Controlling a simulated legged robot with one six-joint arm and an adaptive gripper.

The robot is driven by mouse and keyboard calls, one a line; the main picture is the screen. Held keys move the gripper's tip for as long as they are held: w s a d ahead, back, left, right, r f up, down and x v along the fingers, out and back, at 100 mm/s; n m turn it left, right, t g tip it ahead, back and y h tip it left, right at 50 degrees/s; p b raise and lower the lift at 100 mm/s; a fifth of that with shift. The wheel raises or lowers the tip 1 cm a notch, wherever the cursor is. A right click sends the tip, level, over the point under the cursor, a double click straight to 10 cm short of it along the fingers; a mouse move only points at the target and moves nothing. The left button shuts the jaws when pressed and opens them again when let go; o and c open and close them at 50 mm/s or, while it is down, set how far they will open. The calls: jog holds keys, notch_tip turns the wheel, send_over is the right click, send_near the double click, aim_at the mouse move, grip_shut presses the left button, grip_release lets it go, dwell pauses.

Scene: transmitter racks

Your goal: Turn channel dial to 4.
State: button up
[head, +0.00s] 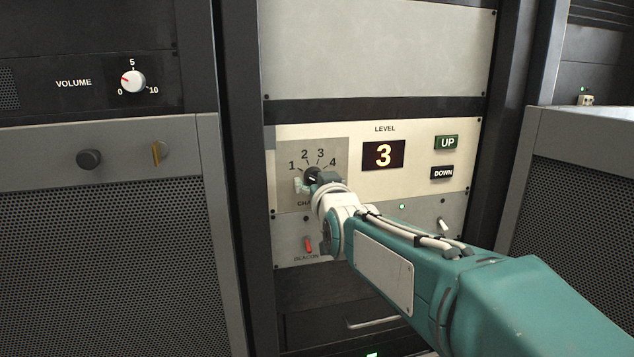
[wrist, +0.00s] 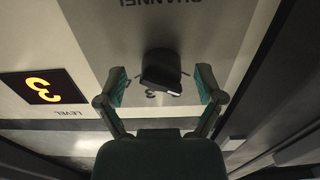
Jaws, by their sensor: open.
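The black channel dial (head: 311,172) is on the cream panel, under the printed numbers 1 to 4; my gripper partly hides it in the head view. In the wrist view, which is upside down, the dial (wrist: 160,68) sits between the two teal fingertips of my gripper (wrist: 160,72). The gripper is open, with a visible gap on each side of the dial. The dial's pointed end covers part of the numbers, so I cannot tell its exact setting. In the head view, my gripper (head: 311,184) is at the dial's lower side.
A LEVEL display (head: 383,155) reads 3, with a green UP button (head: 446,142) and black DOWN button (head: 442,173) to its right. A red beacon switch (head: 308,244) is below the dial. A volume knob (head: 133,81) is on the left rack.

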jog(key=shift+a, duration=0.1)
jog(key=c, duration=1.1)
jog(key=shift+c, duration=0.2)
jog(key=m, duration=0.5)
jog(key=shift+m, duration=0.3)
jog(key=m, duration=0.6)
jog(key=shift+a, duration=0.1)
jog(key=m, duration=0.6)
jog(key=shift+m, duration=0.3)
jog(key=m, duration=0.5)
jog(key=shift+f+m, duration=0.1)
jog(key=shift+m, duration=0.2)
jog(key=shift+f, duration=0.1)
